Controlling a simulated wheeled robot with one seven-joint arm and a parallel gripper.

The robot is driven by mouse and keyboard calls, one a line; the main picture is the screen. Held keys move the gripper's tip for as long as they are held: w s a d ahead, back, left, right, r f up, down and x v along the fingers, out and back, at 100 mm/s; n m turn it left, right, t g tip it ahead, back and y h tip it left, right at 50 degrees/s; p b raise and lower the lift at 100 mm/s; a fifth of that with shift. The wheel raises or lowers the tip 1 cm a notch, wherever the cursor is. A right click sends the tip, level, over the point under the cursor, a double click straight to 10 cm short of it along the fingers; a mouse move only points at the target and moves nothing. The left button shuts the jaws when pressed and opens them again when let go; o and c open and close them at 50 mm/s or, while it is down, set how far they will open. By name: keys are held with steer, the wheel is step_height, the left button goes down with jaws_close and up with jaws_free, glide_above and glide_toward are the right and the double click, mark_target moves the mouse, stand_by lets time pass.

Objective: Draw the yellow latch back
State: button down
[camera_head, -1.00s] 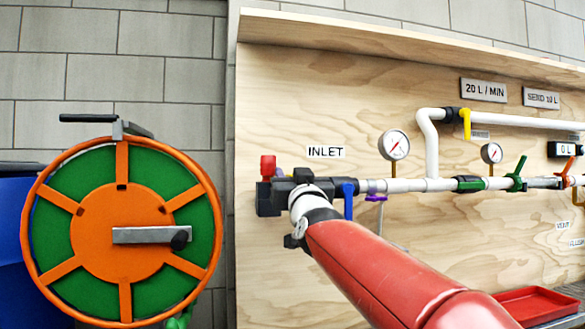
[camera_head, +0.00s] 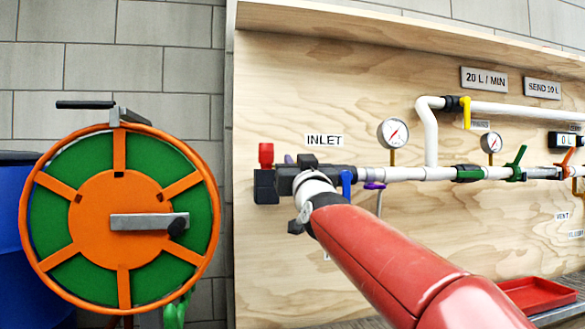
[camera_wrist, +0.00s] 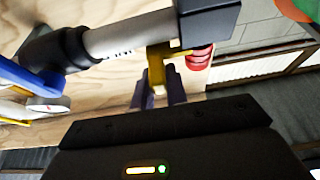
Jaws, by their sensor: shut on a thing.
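The yellow latch (camera_wrist: 157,68) shows in the wrist view, below a dark block (camera_wrist: 208,18) at the end of a pale pipe. My gripper (camera_wrist: 160,92) has its two dark fingers on either side of the latch's lower part and is shut on it. In the head view my gripper (camera_head: 292,180) is at the inlet end of the pipe, just right of the dark inlet block (camera_head: 265,187). My own wrist and gripper body hide the latch there.
A red cap (camera_head: 266,155) stands on the inlet block. A blue handle (camera_head: 347,184) and a purple handle (camera_head: 374,185) are close to the right. A green-and-orange hose reel (camera_head: 120,222) is at left. A red tray (camera_head: 535,294) lies at lower right.

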steer(key=shift+w+d, duration=0.15)
steer(key=shift+d, duration=0.4)
steer(key=c, duration=1.4)
jaws_free()
steer(key=shift+d, duration=0.1)
steer(key=b+v, duration=0.5)
steer(key=v, duration=0.2)
steer(key=shift+s+f, duration=0.2)
steer(key=shift+s, duration=0.15)
